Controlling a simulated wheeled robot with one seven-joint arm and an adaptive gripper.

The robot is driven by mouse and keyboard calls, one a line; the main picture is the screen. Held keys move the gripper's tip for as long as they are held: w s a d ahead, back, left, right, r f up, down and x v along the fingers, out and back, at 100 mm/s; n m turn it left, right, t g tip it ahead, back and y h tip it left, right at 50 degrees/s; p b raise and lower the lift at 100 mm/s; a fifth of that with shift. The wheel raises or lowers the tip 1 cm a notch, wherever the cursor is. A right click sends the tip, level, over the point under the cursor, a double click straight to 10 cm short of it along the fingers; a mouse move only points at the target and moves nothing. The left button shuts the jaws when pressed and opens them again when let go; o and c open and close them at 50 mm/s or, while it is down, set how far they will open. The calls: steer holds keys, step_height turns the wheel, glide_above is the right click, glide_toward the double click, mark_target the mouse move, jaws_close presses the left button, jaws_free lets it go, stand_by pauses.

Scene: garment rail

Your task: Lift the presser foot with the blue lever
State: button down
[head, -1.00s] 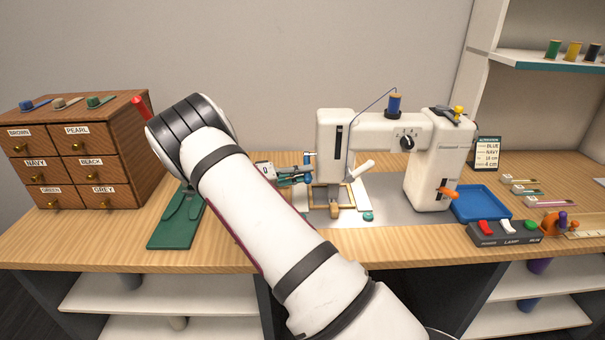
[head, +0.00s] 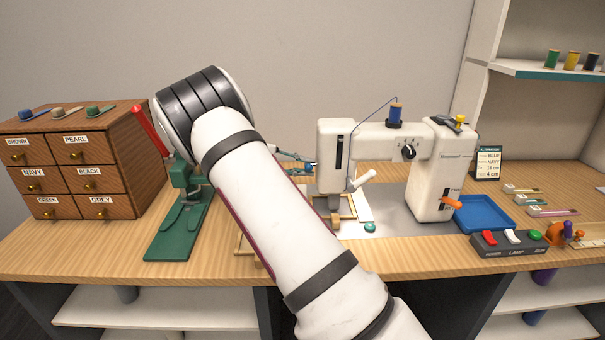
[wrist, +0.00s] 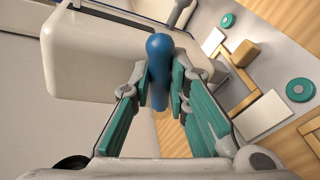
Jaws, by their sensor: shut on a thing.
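The white sewing machine (head: 436,170) stands on a grey plate on the table. In the wrist view the blue lever (wrist: 159,58), with a rounded end, lies between the two teal-padded fingers of my gripper (wrist: 162,88). The fingers are closed on it from both sides, next to the machine's white housing (wrist: 95,60). In the head view my gripper (head: 306,166) is at the left side of the machine head (head: 331,155), partly behind my arm. The lever is hardly visible there. The presser foot under the head cannot be made out clearly.
A wooden frame (head: 348,208) lies under the machine head. A white handle (head: 364,178) sticks out there. A green press (head: 178,222) and a drawer cabinet (head: 124,170) stand left. A blue tray (head: 484,211) and a switch box (head: 508,243) are right.

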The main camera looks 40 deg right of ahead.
steer(key=shift+w+d+r+n+g+y, duration=0.15)
steer(key=shift+w+r+n+g+y, duration=0.25)
steer(key=shift+n, duration=0.4)
steer(key=shift+r+b, duration=0.15)
steer(key=shift+b, duration=0.15)
steer(key=c, duration=1.5)
jaws_free()
steer(key=shift+c, duration=0.2)
steer(key=v, duration=1.2)
steer(key=shift+s, duration=0.1)
